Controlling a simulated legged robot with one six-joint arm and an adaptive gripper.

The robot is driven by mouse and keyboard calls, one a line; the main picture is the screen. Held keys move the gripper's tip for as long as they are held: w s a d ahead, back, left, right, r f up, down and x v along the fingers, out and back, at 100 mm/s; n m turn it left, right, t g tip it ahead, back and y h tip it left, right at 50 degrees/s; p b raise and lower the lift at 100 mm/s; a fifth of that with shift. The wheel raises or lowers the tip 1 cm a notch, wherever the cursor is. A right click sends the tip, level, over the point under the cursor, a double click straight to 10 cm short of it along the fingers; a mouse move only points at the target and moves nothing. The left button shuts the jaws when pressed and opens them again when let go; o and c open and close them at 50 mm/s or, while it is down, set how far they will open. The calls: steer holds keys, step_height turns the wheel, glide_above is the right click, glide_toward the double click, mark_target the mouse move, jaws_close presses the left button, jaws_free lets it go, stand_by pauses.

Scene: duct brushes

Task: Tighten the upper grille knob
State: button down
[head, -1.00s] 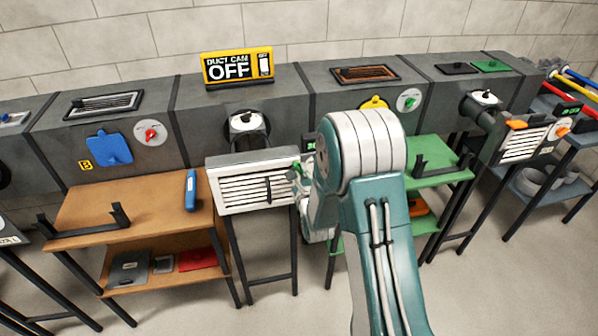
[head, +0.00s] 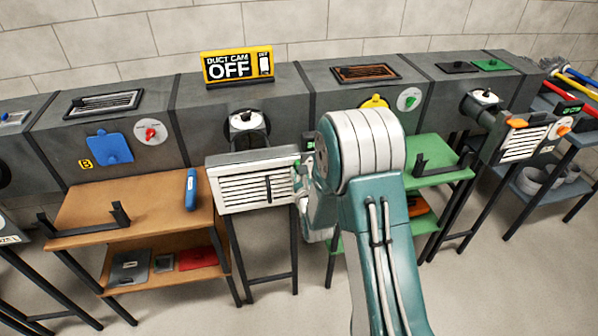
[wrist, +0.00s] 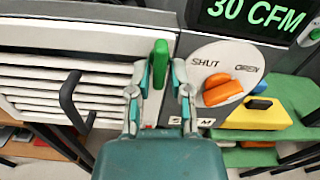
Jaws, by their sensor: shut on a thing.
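The white slatted grille (head: 237,188) hangs at the front of the middle duct section and has a dark upright handle (wrist: 71,98). A green knob (wrist: 160,62) sits at the grille's right edge in the wrist view, its long grip pointing nearly upright. My gripper (wrist: 158,88) is shut on the green knob, one finger on either side of it. The gripper hides the lower part of the knob and the panel below it. In the head view my arm covers much of this spot. I see no second green knob on this grille.
An orange knob (wrist: 223,89) on a SHUT/OPEN dial is close to the right of my gripper. A display (wrist: 262,14) above it reads 30 CFM. The DUCT CAM sign (head: 238,66) reads OFF. A wooden shelf (head: 150,208) stands left and a green shelf (head: 440,177) right.

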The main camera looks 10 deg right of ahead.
steer(key=shift+f, duration=0.25)
steer(key=c, duration=0.7)
jaws_free()
steer(key=shift+a+r, duration=0.1)
steer(key=s, duration=1.1)
steer(key=shift+s, duration=0.4)
